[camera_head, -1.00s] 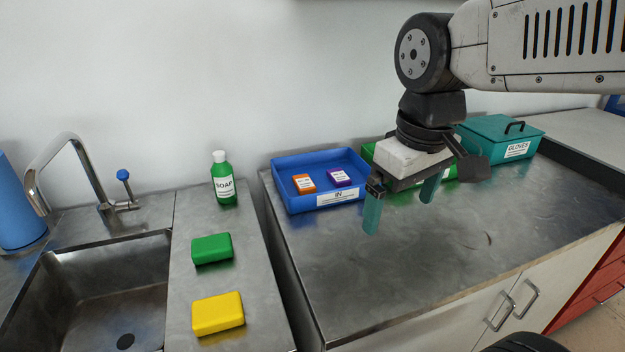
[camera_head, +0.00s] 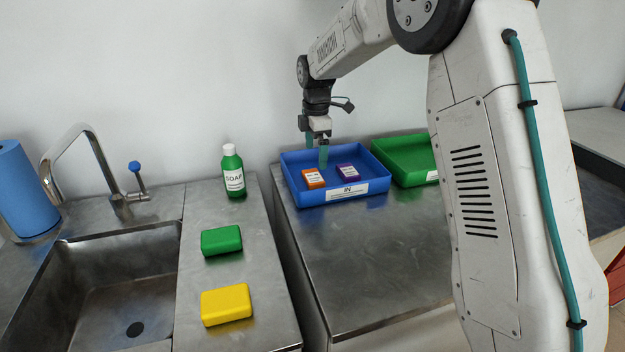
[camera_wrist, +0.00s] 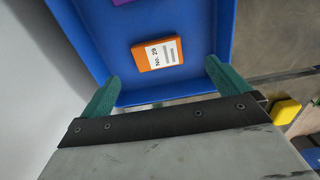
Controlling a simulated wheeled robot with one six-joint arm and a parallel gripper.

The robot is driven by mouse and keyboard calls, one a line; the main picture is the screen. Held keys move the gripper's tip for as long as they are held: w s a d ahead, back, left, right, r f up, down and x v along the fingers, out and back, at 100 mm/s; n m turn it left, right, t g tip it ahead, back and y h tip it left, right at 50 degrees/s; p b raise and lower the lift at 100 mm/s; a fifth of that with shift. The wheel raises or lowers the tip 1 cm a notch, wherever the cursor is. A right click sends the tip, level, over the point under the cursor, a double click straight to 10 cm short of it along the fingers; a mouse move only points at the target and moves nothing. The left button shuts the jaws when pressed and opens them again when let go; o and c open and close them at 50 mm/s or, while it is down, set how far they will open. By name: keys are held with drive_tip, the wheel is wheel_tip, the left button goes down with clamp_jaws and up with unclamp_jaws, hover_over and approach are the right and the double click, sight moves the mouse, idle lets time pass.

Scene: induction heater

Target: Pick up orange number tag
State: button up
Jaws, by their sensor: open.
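The orange number tag (camera_head: 313,179) lies flat in the left half of the blue tray (camera_head: 352,203) marked IN. In the wrist view the orange tag (camera_wrist: 157,54) shows a white label reading No. 29, slightly tilted, ahead of and between the two teal fingers. My gripper (camera_head: 316,154) is over the back left part of the blue tray, above the tag. In the wrist view my gripper (camera_wrist: 160,85) is open, with nothing between its fingers.
A purple tag (camera_head: 348,172) lies right of the orange one in the tray. A green tray (camera_head: 400,172) stands to the right. A soap bottle (camera_head: 232,175), a green sponge (camera_head: 221,240), a yellow sponge (camera_head: 227,305) and a sink (camera_head: 100,290) are to the left.

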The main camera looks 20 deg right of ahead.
sight(313, 175)
drive_tip(key=f, duration=0.7)
drive_tip(key=shift+w+a+f, duration=0.3)
drive_tip(key=shift+f, duration=0.1)
drive_tip(key=c, duration=1)
